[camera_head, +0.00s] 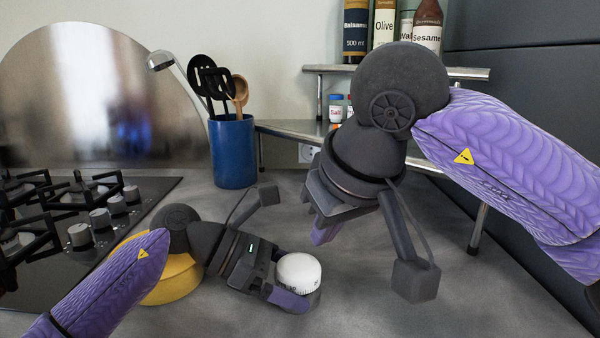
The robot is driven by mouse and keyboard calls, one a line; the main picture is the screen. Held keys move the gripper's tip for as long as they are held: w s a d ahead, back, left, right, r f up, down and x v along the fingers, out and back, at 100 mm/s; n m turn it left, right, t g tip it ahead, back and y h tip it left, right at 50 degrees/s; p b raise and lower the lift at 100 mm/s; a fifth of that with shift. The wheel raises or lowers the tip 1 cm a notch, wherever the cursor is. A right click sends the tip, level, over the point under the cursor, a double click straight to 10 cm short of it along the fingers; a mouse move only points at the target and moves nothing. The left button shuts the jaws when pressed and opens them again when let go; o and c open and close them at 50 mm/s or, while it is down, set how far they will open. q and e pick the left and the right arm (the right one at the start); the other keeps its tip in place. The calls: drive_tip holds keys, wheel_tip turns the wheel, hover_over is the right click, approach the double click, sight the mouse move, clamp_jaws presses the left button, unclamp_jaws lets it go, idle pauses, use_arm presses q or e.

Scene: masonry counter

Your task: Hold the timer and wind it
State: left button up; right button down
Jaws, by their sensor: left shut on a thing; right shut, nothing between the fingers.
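The timer (299,272) is a small white round piece with dark markings around its lower edge. It is at the lower middle of the picture, at the tip of my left gripper (298,298). That gripper is shut on the timer's lower part, and a finger with a purple pad shows at the timer's front. The timer's underside is partly hidden, so I cannot tell whether it touches the counter. My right gripper (333,236) is up and to the right of the timer, apart from it. It points down and left, shut and empty.
A gas hob (60,228) lies at the left. A yellow round object (172,283) is behind my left arm. A blue utensil pot (233,153) stands at the back. A metal shelf (300,129) with bottles (384,22) is at the back right. The grey counter (400,318) is clear in front.

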sight(299, 292)
drive_tip(key=f, duration=0.4)
drive_tip(key=d+f, duration=0.1)
drive_tip(key=f, duration=0.1)
drive_tip(key=shift+w+f, duration=0.25)
drive_tip(key=shift+f, duration=0.15)
drive_tip(key=shift+w+a, duration=0.3)
drive_tip(key=shift+a, duration=0.1)
idle(0.6)
drive_tip(key=shift+s+a, duration=0.65)
drive_tip(key=shift+a, duration=0.3)
drive_tip(key=shift+a, duration=0.2)
drive_tip(key=shift+s, duration=0.15)
